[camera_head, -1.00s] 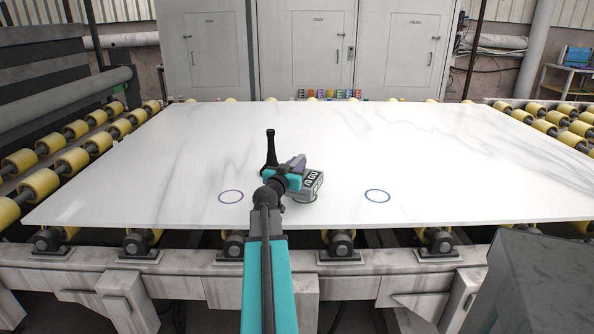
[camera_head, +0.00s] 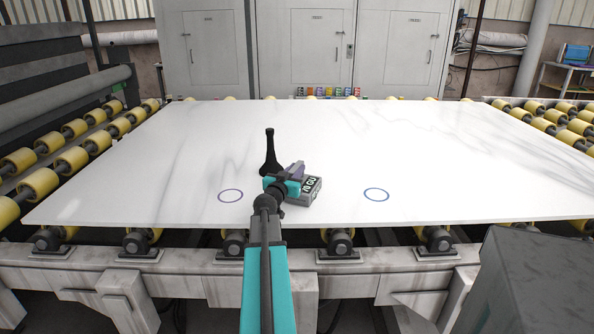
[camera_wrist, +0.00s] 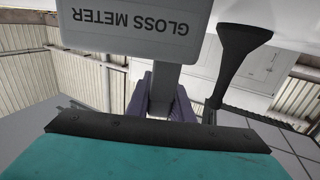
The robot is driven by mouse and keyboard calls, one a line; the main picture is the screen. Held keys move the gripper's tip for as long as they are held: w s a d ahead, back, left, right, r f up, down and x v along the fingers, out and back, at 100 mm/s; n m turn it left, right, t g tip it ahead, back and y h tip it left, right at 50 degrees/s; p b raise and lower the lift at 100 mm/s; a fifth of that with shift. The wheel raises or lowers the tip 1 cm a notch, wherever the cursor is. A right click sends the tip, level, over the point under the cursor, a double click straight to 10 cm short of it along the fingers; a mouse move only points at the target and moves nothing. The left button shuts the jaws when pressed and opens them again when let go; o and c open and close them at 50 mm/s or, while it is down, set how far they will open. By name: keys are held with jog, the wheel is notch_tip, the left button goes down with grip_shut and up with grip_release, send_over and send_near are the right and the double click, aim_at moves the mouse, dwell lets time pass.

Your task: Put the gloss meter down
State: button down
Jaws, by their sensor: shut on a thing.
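The gloss meter (camera_head: 310,192) is a small grey box with dark marks on its side, low over the near part of the white stone slab (camera_head: 440,150). In the wrist view its grey face with upside-down lettering (camera_wrist: 140,22) fills the top. My gripper (camera_head: 295,178) has purple fingers, shut on the meter's grey grip; the fingers also show in the wrist view (camera_wrist: 163,98). The meter's underside is at or very near the slab; I cannot tell whether it touches. Blue rings are marked on the slab, one left (camera_head: 230,195) and one right (camera_head: 376,194) of the meter.
A black upright thing with a flared foot (camera_head: 269,155) stands on the slab just behind and left of my gripper. It shows close by in the wrist view (camera_wrist: 235,60). Small coloured items (camera_head: 327,92) line the far edge. The slab's middle and right are clear.

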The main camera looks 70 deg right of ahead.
jog(key=shift+f, duration=0.1)
jog(key=c, duration=1.6)
grip_release()
jog(key=shift+o, duration=0.2)
jog(key=a+p, duration=0.1)
jog(key=a, duration=1)
jog(key=shift+a, duration=0.4)
jog(key=shift+w, duration=0.15)
